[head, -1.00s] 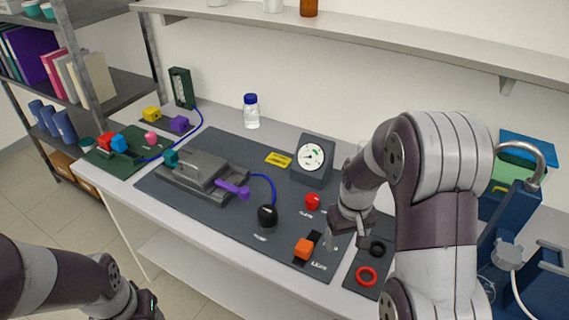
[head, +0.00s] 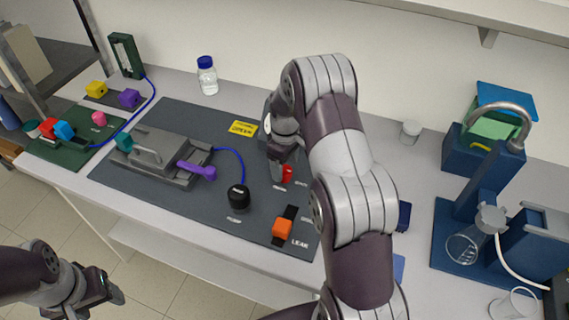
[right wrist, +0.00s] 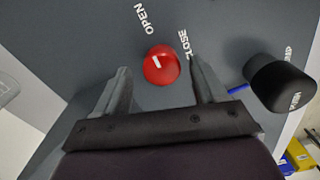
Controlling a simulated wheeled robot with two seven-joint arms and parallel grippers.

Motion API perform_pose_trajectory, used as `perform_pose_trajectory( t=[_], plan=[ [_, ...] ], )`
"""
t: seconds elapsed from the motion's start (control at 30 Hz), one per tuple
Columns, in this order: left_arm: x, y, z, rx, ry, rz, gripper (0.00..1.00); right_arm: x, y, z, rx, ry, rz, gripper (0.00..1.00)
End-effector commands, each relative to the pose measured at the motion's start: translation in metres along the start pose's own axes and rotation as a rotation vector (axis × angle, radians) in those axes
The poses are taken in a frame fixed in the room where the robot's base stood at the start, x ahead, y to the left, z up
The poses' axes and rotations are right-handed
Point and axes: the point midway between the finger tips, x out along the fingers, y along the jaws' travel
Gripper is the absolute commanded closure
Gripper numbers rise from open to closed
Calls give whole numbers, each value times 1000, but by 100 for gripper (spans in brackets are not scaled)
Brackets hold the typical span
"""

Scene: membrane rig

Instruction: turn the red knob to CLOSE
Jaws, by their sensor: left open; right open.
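The red knob (right wrist: 161,65) sits on the dark panel between the white words OPEN and CLOSE in the right wrist view. A white mark on its top points between the two words. My right gripper (right wrist: 160,82) is open, with one fingertip on either side of the knob's near edge; I cannot tell whether they touch it. In the head view the knob (head: 287,174) is partly hidden by my right gripper (head: 280,172). My left gripper (head: 97,286) is open and empty at the lower left, away from the bench.
A black knob (right wrist: 282,82) stands beside the red one. An orange knob (head: 282,229) marked LEAK is in front. A grey clamp with a purple handle (head: 197,171) lies left. A yellow sign (head: 243,129) lies behind. Blue stands (head: 468,235) are at the right.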

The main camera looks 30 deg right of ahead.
Motion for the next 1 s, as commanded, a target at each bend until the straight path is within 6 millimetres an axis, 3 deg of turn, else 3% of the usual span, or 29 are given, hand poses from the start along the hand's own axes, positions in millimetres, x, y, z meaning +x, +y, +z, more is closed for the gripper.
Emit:
perform_pose_trajectory(
  t=[0.37, 0.5, 0.53, 1.0],
  plan=[
    [-2, 0, 0, 0, 0, 0, 39, 10, 0, 0, 1, 1, 1, 32],
    [-2, 0, 0, 0, 0, 0, 39, 10, 0, 0, 1, 1, 1, 78],
    [-2, 0, 0, 0, 0, 0, 39, 9, 0, 0, 1, 1, 1, 85],
    [-3, 0, 0, 0, 0, 0, 39, 8, 0, 0, 98, 2, 2, 85]
  ],
)
